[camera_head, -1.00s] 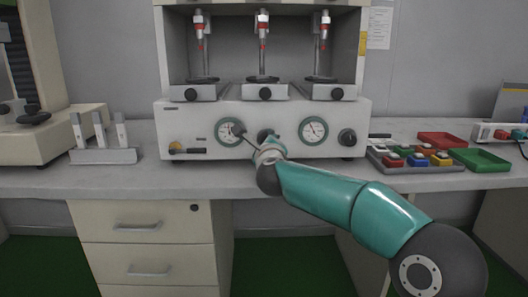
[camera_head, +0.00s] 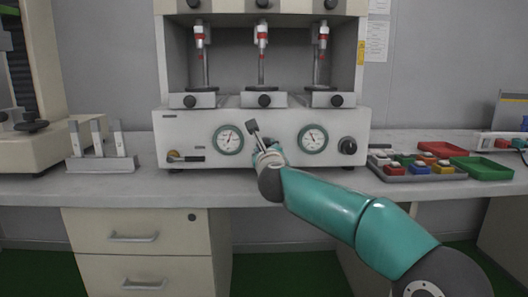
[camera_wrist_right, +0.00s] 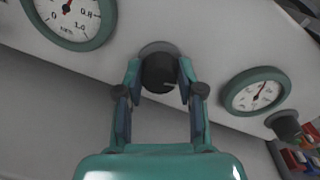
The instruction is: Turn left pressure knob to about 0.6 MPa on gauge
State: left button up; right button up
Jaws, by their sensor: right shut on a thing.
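The left pressure knob is black and shows in the right wrist view (camera_wrist_right: 159,72), between the two fingers of my right gripper (camera_wrist_right: 160,78), which is shut on it. In the head view my right gripper (camera_head: 259,138) covers this knob. The left gauge (camera_head: 228,139) has a green rim and a white face, and its needle points up and slightly right. My left gripper is out of view.
The right gauge (camera_head: 313,138) and right knob (camera_head: 347,146) are on the same white panel. A tray of coloured blocks (camera_head: 415,174) and a green tray (camera_head: 482,168) lie at right. A white rack (camera_head: 101,164) stands at left. The bench front is clear.

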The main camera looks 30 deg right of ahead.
jog(key=shift+w+f, duration=0.1)
jog(key=shift+f, duration=0.35)
jog(key=o, duration=1.1)
jog(key=shift+c, duration=0.2)
jog(key=shift+o, duration=0.4)
jog(key=shift+r, duration=0.2)
jog(key=v, duration=1.2)
